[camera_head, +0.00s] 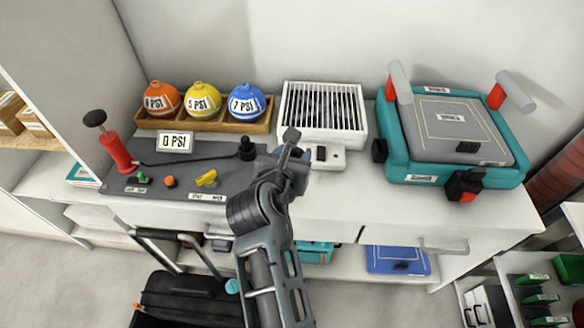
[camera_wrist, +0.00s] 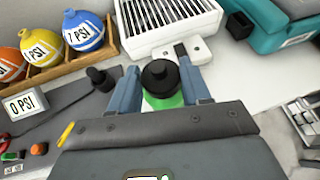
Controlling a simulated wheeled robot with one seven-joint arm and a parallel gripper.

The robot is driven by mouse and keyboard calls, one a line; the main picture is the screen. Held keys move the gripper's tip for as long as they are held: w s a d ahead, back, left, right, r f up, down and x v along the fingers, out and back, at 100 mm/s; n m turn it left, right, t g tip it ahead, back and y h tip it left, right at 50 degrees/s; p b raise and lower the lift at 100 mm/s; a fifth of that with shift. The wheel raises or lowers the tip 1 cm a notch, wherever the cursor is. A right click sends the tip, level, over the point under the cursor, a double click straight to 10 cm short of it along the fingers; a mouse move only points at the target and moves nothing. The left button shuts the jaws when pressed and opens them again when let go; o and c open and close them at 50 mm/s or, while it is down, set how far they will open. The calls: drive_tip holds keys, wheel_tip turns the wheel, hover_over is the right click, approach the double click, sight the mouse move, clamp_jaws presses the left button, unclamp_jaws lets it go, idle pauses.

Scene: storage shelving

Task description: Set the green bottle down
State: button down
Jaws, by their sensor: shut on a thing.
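The green bottle shows in the wrist view with a black cap (camera_wrist: 160,78) above its green body (camera_wrist: 163,102). It stands between the two blue-grey fingers of my gripper (camera_wrist: 158,92), which is shut on it. In the head view my gripper (camera_head: 288,165) is over the white counter (camera_head: 345,200), by the right end of the grey panel (camera_head: 195,178). My own arm hides the bottle there. I cannot tell whether the bottle's base touches the counter.
A white grilled box (camera_head: 322,110) with a small white block (camera_head: 327,157) is just behind my gripper. A teal case (camera_head: 400,155) stands at right. Orange, yellow and blue PSI balls (camera_head: 246,102) sit in a wooden tray (camera_head: 262,126) at left. Counter between gripper and case is clear.

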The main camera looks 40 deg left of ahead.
drive_tip(key=shift+a+f, duration=0.2)
drive_tip(key=shift+f, duration=2)
drive_tip(key=c, duration=0.5)
unclamp_jaws()
drive_tip(key=v, duration=1.2)
drive_tip(key=shift+d, duration=0.1)
